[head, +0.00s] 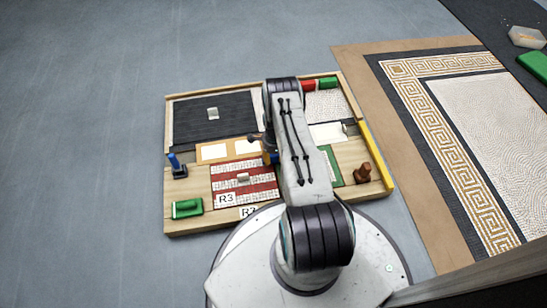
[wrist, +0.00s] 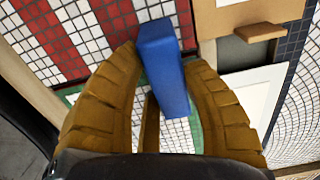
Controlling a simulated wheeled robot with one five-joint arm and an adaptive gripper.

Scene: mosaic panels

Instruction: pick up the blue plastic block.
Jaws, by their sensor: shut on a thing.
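The blue block (wrist: 163,72) is a long, plain rectangular piece in the wrist view, standing between the two tan ribbed fingers of my gripper (wrist: 163,62). The fingers are shut on it, one on each side. In the head view my arm covers most of the gripper, and only a small bit of blue (head: 267,158) shows at the arm's left edge. I cannot tell whether the block touches the board below.
The wooden board (head: 200,227) holds mosaic panels, a green block (head: 187,208) at front left, a blue upright piece (head: 174,161) at left and a brown piece (head: 363,173) at right. A yellow strip (head: 375,157) lines the right edge. Grey floor at left is clear.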

